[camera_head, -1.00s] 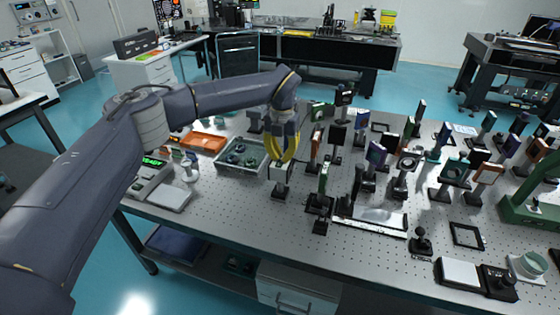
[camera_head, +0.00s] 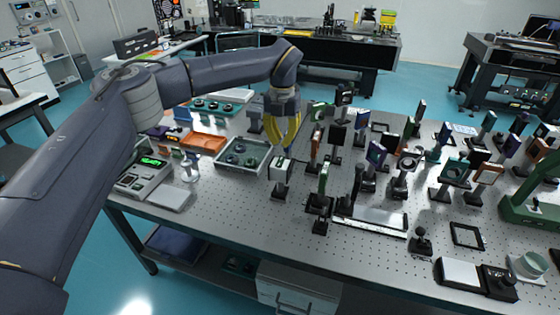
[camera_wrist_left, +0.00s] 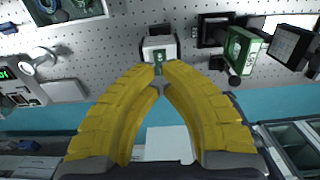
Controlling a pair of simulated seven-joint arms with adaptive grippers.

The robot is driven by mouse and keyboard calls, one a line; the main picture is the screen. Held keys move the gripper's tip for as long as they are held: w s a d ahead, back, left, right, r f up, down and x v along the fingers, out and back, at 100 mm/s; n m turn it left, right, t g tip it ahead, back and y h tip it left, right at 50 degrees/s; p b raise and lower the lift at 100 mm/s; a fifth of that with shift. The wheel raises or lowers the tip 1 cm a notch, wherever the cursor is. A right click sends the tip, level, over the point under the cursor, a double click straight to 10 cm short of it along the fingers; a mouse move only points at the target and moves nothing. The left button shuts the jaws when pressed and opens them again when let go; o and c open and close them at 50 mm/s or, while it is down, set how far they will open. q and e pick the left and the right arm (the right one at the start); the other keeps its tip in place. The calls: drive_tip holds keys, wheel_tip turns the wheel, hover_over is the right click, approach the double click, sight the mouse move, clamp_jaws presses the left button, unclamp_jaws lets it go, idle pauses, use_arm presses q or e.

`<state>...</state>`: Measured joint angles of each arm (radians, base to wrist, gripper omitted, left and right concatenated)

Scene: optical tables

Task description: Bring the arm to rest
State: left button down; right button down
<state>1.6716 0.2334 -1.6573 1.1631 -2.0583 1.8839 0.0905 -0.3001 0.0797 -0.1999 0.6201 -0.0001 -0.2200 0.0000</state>
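My left gripper (camera_head: 279,151), with curved yellow fingers, hangs above the perforated optical table (camera_head: 250,222), fingers pointing down. It also shows in the left wrist view (camera_wrist_left: 162,72). Its fingertips are close together with a narrow gap, and nothing is held between them. Just below the tips, a small white-and-black device (camera_head: 281,169) stands upright on a dark base; it appears beyond the fingertips in the wrist view (camera_wrist_left: 160,48). My left arm reaches in from the left, bent at the elbow over the table's left end. My right gripper is in neither view.
Many posted optics stand to the right, including a green-framed one (camera_wrist_left: 238,50). A grey tray (camera_head: 263,148) with round parts, an orange tray (camera_head: 204,143) and a scale with a green display (camera_head: 153,162) lie left. The table's front left is mostly clear.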

use_arm(q)
drive_tip(key=shift+r, duration=0.35)
idle(0.3)
